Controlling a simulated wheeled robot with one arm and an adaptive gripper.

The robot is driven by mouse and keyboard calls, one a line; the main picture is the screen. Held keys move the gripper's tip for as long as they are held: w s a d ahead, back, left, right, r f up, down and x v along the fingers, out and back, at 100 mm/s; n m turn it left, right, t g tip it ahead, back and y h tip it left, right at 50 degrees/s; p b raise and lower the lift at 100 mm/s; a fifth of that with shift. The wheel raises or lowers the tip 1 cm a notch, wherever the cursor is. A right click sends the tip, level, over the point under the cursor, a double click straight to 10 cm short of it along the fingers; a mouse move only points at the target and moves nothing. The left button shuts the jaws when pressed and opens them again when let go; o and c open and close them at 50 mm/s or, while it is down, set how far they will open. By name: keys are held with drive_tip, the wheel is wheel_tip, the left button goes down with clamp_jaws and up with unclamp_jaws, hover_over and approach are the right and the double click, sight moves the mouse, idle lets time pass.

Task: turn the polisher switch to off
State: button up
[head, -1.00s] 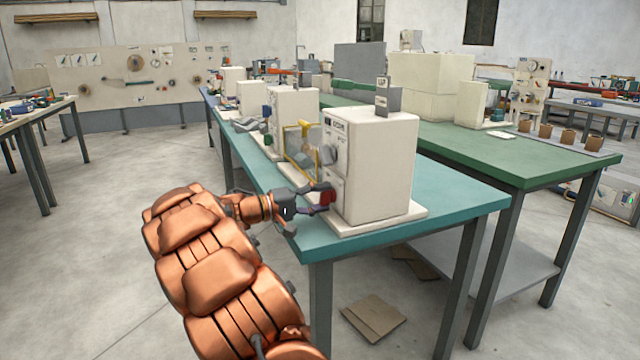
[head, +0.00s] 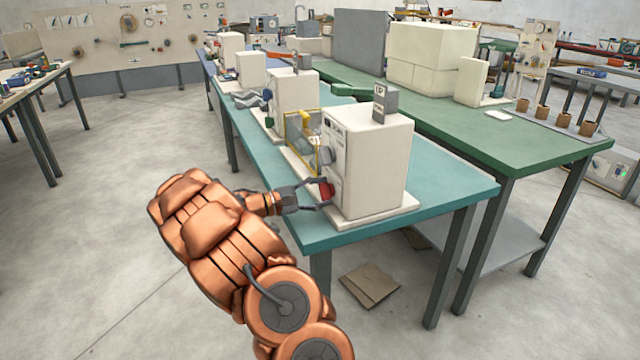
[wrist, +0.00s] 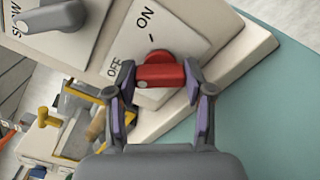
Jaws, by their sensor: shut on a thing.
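The polisher (head: 366,168) is a cream box machine at the near end of the teal table. Its red switch knob (wrist: 160,74) sits on a pale plate (wrist: 178,28) marked ON at the top and OFF at the left; the knob also shows low on the machine's left face in the head view (head: 327,191). My gripper (wrist: 160,82) is shut on the knob, one finger at each end. The knob's bar lies nearly level across the wrist view, with a pale dot near its left end. I cannot tell surely which label it points to.
Above the switch, a grey knob (wrist: 52,17) sits on another plate. A yellow-framed part (head: 303,142) stands beyond the polisher on the teal table (head: 440,195). A green table (head: 490,135) runs behind it. Cardboard (head: 369,286) lies on the floor by the table legs.

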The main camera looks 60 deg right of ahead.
drive_tip(key=shift+n+p, duration=0.35)
drive_tip(key=shift+n, duration=0.05)
drive_tip(key=o, duration=1.2)
drive_tip(key=shift+c, duration=0.2)
drive_tip(key=v, duration=1.2)
drive_tip(key=shift+s, duration=0.1)
